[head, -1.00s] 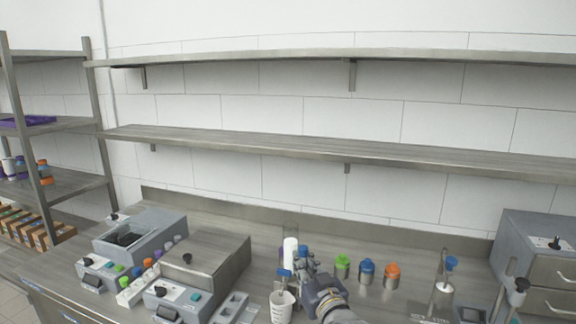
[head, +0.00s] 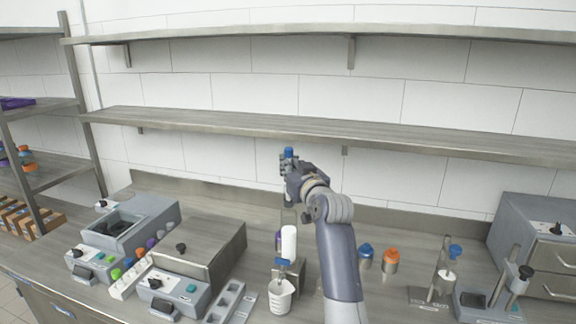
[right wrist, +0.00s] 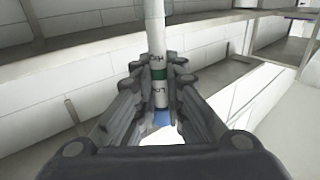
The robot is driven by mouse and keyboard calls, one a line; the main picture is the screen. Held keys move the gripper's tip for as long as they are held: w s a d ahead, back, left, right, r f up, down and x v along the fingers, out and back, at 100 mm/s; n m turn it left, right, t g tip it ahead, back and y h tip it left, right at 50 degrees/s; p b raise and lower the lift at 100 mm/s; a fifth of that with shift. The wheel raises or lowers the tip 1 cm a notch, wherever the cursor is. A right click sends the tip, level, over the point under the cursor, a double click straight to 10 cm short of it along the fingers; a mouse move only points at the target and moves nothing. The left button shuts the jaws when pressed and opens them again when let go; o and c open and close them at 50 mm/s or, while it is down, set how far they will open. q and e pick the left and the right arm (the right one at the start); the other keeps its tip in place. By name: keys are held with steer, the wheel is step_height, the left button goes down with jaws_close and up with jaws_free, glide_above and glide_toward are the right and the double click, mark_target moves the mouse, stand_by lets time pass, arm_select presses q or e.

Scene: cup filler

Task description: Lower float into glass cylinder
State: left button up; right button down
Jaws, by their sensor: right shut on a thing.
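My right gripper (head: 290,170) is shut on the float and holds it high above the bench, in front of the wall. The float's blue end (head: 289,152) sticks out above the fingers in the head view. In the right wrist view the float (right wrist: 158,75) is a pale rod with a green band and "High" and "Low" lettering, between the fingers. A clear glass cylinder (head: 289,214) stands upright on the bench below the gripper, with a white bottle-like thing (head: 289,242) in front of or inside it; I cannot tell which. My left gripper is not in view.
A white beaker (head: 281,298) stands in front of the cylinder, with a blue part (head: 281,263) above it. Blue-capped (head: 366,257) and orange-capped (head: 390,261) containers stand right of my arm. A long shelf (head: 230,125) runs behind the gripper. Grey machines (head: 208,255) stand at left.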

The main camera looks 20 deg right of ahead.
mark_target(289, 205)
step_height(289, 205, down, 2)
steer(key=shift+f+b, duration=0.15)
steer(key=shift+b, duration=0.45)
steer(key=shift+w+f+b, duration=0.2)
steer(key=shift+f+b, duration=0.1)
steer(key=shift+f, duration=0.35)
steer(key=shift+s+f+b, duration=0.2)
steer(key=shift+f+b, duration=0.25)
steer(key=shift+f, duration=0.3)
steer(key=shift+w+f+b, duration=0.15)
steer(key=shift+f+b, duration=0.35)
steer(key=shift+f, duration=0.45)
arm_select(q)
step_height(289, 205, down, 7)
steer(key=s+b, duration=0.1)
steer(key=b, duration=0.1)
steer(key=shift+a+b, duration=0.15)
steer(key=shift+b, duration=0.2)
arm_select(e)
steer(key=shift+f, duration=2.6)
steer(key=c, duration=1.6)
jaws_free()
